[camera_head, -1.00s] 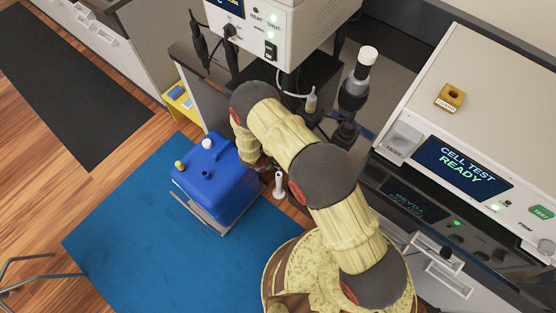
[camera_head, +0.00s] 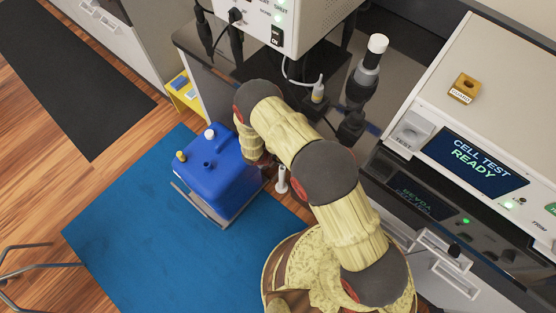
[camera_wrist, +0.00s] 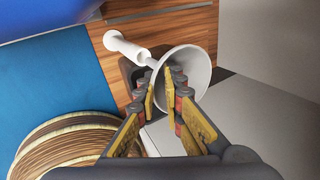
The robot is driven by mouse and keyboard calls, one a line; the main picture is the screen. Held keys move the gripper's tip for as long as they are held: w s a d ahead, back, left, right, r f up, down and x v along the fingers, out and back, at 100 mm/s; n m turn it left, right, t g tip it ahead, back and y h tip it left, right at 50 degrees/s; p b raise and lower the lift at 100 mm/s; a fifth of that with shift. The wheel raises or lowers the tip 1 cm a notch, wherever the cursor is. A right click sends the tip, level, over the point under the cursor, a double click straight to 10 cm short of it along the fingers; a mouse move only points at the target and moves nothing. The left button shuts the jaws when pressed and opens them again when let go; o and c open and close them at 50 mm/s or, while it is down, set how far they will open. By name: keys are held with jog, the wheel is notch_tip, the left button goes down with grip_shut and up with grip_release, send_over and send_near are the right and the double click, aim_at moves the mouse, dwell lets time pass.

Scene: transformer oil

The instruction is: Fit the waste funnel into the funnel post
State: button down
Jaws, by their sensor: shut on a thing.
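In the wrist view, my gripper (camera_wrist: 166,78) is shut on the white waste funnel (camera_wrist: 197,66), with its wide bowl at the fingertips. The funnel's thin stem (camera_wrist: 149,61) points left. A white cylinder, which looks like the funnel post (camera_wrist: 128,46), is just left of the stem. I cannot tell whether stem and post touch or are apart in depth. In the head view, the post (camera_head: 282,180) stands upright right of the blue can. The funnel and my fingers are hidden behind my arm there.
The bench with the white tester (camera_head: 480,150) is at right. A small bottle (camera_head: 319,90) and a dark stand (camera_head: 362,88) are on the counter behind my arm.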

jog(key=shift+f+b, duration=0.4)
jog(key=shift+f, duration=0.45)
jog(key=shift+f+b, duration=2.2)
jog(key=shift+f, duration=0.6)
dwell(0.9)
jog(key=c, duration=1.8)
grip_release()
jog(key=v, duration=1.2)
jog(key=shift+a, duration=0.1)
